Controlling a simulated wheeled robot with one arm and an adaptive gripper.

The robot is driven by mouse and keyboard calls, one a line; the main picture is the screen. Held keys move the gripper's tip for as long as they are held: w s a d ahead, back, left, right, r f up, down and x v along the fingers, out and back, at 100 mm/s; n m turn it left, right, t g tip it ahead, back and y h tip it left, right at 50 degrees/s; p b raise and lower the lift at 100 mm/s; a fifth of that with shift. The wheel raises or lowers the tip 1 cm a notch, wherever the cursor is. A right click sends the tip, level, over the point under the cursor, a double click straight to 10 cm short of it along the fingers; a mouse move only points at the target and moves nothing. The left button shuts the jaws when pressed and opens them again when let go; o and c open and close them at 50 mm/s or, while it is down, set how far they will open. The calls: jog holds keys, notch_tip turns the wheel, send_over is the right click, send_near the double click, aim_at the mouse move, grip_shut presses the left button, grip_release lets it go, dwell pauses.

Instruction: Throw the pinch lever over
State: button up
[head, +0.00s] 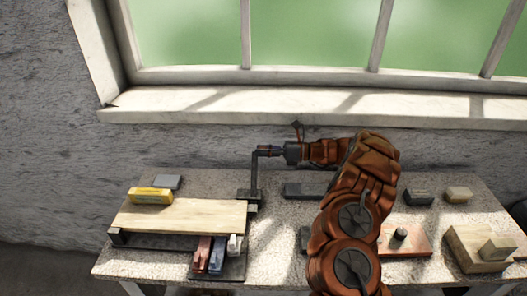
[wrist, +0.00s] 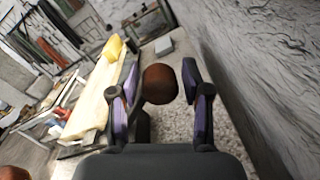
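The pinch lever (head: 254,176) is a thin dark upright post on a dark base (head: 249,196), behind the right end of the wooden board. My gripper (head: 264,151) is level with the top of the lever, reaching it from the right. In the wrist view, a round reddish-brown knob (wrist: 160,84) sits between the two fingers of my gripper (wrist: 161,92). The fingers stand apart on either side of it, with a gap showing on the right. Whether the left finger touches the knob is hard to tell.
A pale wooden board (head: 185,217) carries a yellow block (head: 151,196). A grey block (head: 168,181) lies behind it. Red, blue and white pieces (head: 216,256) sit in front. Several blocks (head: 480,247) stand at the right. The wall and window sill (head: 300,104) are close behind.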

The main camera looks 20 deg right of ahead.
jog(key=shift+o, duration=0.7)
jog(key=shift+d, duration=0.1)
jog(key=v, duration=1.2)
